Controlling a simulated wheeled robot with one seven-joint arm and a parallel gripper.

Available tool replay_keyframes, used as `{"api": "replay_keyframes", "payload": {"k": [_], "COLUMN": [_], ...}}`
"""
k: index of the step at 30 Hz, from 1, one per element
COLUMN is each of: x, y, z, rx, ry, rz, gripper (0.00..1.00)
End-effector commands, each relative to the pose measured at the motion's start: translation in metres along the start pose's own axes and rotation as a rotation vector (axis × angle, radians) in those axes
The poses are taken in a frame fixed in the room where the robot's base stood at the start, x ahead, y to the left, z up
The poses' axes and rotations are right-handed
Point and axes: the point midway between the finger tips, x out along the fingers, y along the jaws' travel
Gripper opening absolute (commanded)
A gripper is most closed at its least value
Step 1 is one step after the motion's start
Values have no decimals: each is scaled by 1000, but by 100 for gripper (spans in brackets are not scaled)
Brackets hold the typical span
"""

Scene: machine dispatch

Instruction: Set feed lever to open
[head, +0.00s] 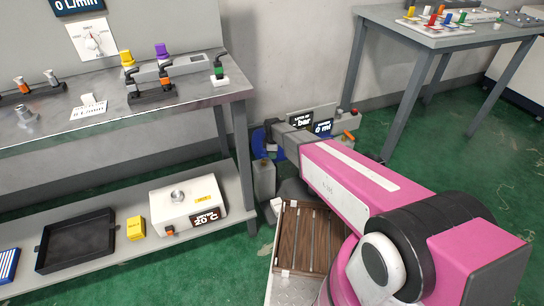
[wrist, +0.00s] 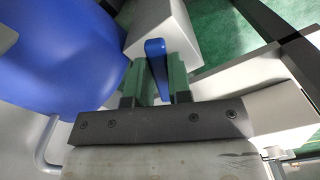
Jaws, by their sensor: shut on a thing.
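A blue lever (wrist: 157,62) stands out from a light grey block (wrist: 158,28) in the wrist view; no label on it can be read. The two fingers of my gripper (wrist: 157,80) are closed on it, one on each side. In the head view my arm reaches to a small machine with dark display panels (head: 322,127), and my fingers and the lever cannot be made out there. An orange part (head: 349,136) shows beside the panels.
A large blue rounded body (wrist: 50,65) is close to the left of my gripper in the wrist view. A metal workbench (head: 190,100) with a lower shelf stands at the left. Another table (head: 455,38) stands at the back right. A wooden slatted tray (head: 285,268) lies below my arm.

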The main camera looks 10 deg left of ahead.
Motion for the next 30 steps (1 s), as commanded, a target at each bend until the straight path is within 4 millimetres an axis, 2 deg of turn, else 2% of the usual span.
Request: {"api": "replay_keyframes", "payload": {"k": [6, 15, 30], "x": [-1, -1, -1], "y": [10, 18, 22], "z": [-2, -4, -6], "rx": [-189, -380, -478], "ry": [1, 1, 1], "rz": [2, 2, 2], "gripper": [0, 0, 0]}}
